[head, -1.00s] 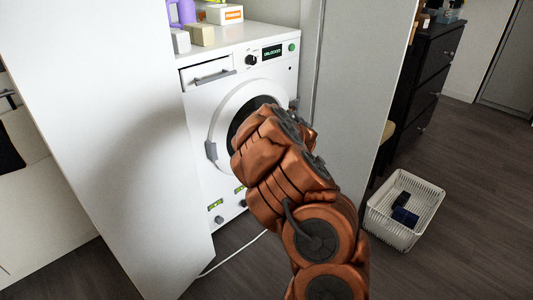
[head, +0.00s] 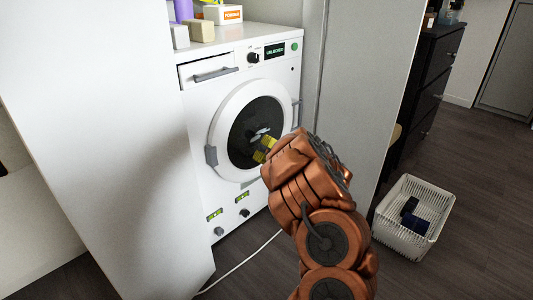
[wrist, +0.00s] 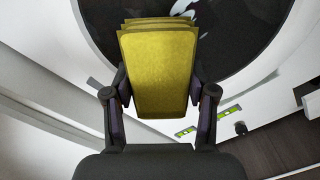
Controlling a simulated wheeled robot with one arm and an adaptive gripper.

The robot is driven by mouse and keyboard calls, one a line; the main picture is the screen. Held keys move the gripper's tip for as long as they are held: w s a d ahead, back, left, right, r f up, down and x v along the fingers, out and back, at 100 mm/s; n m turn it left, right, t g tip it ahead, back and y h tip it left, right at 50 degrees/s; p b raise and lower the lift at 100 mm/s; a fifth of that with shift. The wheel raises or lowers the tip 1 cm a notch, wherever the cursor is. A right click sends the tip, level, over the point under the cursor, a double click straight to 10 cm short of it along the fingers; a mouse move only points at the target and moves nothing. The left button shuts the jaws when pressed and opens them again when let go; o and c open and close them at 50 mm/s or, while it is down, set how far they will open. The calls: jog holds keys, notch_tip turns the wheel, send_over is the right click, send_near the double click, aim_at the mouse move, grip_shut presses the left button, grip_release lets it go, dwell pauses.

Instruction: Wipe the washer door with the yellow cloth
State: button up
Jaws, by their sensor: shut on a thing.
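The white washer (head: 205,112) stands in the wardrobe, its round door (head: 222,105) shut, with a white rim and dark glass. My gripper (wrist: 158,95) is shut on the folded yellow cloth (wrist: 158,70). In the head view the cloth (head: 264,150) shows as a small yellow patch before the lower right of the dark glass. My arm hides the fingers there. In the wrist view the cloth's far end overlaps the lower part of the dark glass (wrist: 235,40). I cannot tell whether it touches the door.
A white wardrobe panel (head: 110,130) stands left of the washer and another (head: 365,90) right of it. Boxes, including a white and orange one (head: 224,15), sit on top. A white basket (head: 413,215) with dark blue items stands on the floor at right. A white cord (head: 250,258) lies on the floor.

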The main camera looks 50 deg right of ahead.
jog(key=shift+w+d+p, duration=0.1)
jog(key=shift+w+p, duration=1.5)
jog(key=shift+w, duration=0.95)
jog(key=o, duration=0.5)
jog(key=c, duration=0.7)
